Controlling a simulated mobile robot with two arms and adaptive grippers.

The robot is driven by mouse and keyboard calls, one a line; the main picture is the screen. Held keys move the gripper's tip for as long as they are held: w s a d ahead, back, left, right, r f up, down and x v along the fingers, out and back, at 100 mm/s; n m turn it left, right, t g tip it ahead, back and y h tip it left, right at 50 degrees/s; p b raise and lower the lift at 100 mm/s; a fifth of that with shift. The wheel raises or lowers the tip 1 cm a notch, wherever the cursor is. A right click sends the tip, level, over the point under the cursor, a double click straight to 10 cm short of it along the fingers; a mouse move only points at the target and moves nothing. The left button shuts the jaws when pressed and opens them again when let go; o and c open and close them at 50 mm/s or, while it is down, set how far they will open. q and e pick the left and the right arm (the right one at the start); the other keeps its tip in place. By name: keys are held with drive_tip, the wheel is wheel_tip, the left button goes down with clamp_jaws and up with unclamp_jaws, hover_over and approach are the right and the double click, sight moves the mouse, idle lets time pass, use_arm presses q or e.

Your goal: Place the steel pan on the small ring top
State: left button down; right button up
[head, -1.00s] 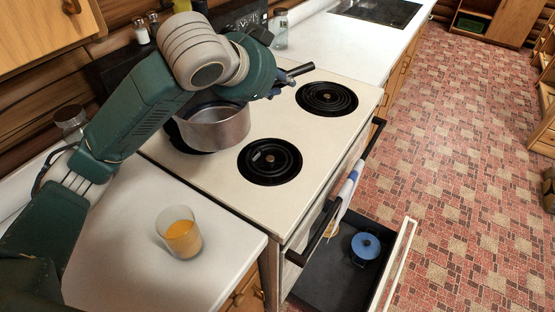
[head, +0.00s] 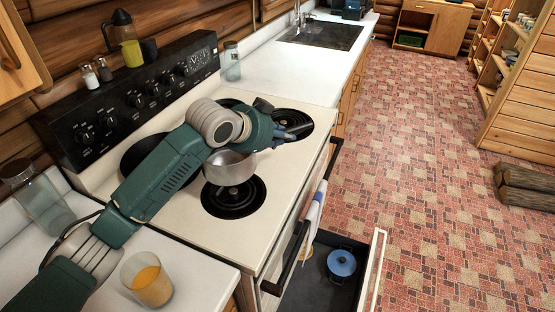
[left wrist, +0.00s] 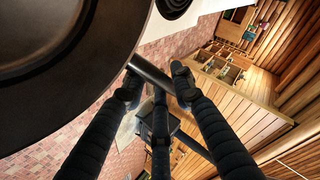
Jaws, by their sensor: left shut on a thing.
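The steel pan (head: 229,167) is over the back part of the front-left ring (head: 233,200) on the cream stove top in the head view. Whether it touches the ring is hard to tell. My left gripper (head: 288,131) is shut on the pan's handle, to the right of the pan and in front of the front-right ring (head: 299,118). In the left wrist view, the fingers (left wrist: 157,84) close around the dark handle (left wrist: 149,72), and the dark round pan (left wrist: 60,60) fills the upper left. My forearm hides part of the stove. My right gripper is out of view.
A glass of orange juice (head: 148,281) stands on the near counter beside my arm. A glass jar (head: 41,197) is at the left. An open drawer below the stove holds a blue pot (head: 342,264). A towel (head: 316,213) hangs at the oven front.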

use_arm(q)
wheel_tip(320, 180, down, 9)
drive_tip(key=shift+r+p, duration=0.1)
drive_tip(key=shift+p, duration=0.55)
drive_tip(key=c, duration=1.4)
unclamp_jaws()
drive_tip(key=shift+c, duration=0.2)
drive_tip(key=shift+s+a+r, duration=0.25)
drive_tip(key=shift+s, duration=0.05)
drive_tip(key=b+v, duration=0.1)
drive_tip(key=v, duration=1)
drive_tip(key=shift+b, duration=0.4)
